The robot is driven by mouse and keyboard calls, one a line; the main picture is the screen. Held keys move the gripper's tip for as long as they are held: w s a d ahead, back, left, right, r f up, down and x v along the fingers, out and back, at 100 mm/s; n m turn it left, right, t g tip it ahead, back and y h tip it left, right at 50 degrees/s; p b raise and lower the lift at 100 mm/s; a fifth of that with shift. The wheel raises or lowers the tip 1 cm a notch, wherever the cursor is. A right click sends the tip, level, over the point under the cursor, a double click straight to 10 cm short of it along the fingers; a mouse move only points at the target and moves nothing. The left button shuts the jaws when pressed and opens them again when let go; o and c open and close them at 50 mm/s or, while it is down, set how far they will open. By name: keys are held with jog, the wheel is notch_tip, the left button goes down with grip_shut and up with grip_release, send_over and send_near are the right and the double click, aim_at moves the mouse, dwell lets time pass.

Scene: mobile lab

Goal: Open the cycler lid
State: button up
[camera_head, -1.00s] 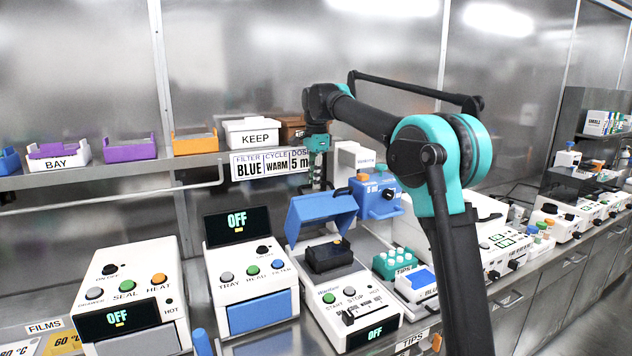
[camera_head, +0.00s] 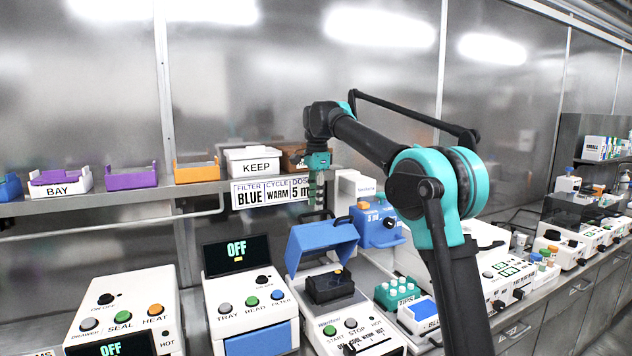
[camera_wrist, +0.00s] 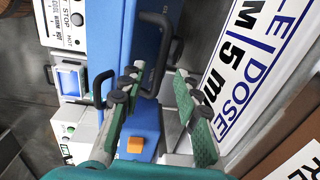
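The cycler (camera_head: 352,332) is a white bench device with START and STOP buttons and a heat slider. Its blue lid (camera_head: 322,244) stands raised and tilted back at the rear, with a black block (camera_head: 329,285) exposed in front of it. In the wrist view the blue lid (camera_wrist: 112,40) lies left of the fingers, with its black handle (camera_wrist: 170,55) just beyond them. My gripper (camera_head: 317,200) hangs above and behind the lid in the head view.
A blue device with an orange knob (camera_head: 378,226) stands close right of the lid. The shelf sign (camera_head: 270,193) is near the gripper; a KEEP bin (camera_head: 252,160) sits above. A device reading OFF (camera_head: 248,318) stands left, a teal tube rack (camera_head: 398,293) right.

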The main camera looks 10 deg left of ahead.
notch_tip(320, 180, up, 9)
jog(key=shift+s+d+f, duration=0.15)
jog(key=shift+s, duration=0.05)
dwell(0.3)
